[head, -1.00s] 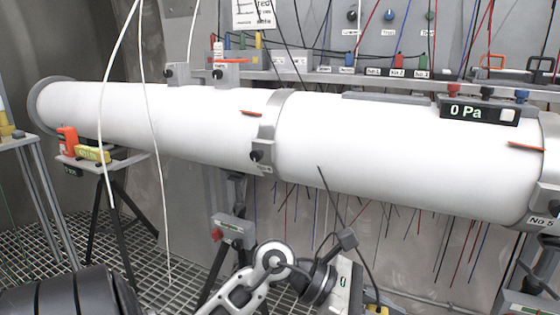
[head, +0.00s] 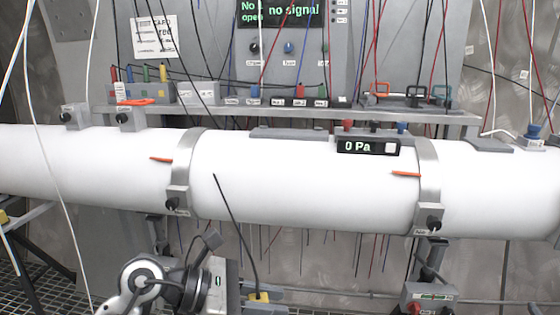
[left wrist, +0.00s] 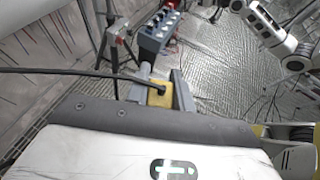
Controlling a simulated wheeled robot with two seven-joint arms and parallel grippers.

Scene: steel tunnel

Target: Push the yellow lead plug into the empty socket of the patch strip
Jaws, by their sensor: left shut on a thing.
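My left gripper (head: 262,297) is low in the head view, in front of the white pipe. It is shut on the yellow lead plug (head: 257,297), whose black lead rises up and left across the pipe. In the left wrist view the yellow plug (left wrist: 160,95) sits between the grey fingers, the lead running left. A grey strip with labels and blue, red and green parts (head: 299,101) lies on the shelf behind the pipe. I cannot tell whether this is the patch strip, and no empty socket can be made out. My right gripper is not in view.
The white pipe (head: 300,190) spans the head view, with clamps and a 0 Pa display (head: 368,147). Loose leads hang before the back panel. A grey box with a red knob (head: 428,298) stands at lower right. The left wrist view shows a blue-grey box (left wrist: 160,35) ahead.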

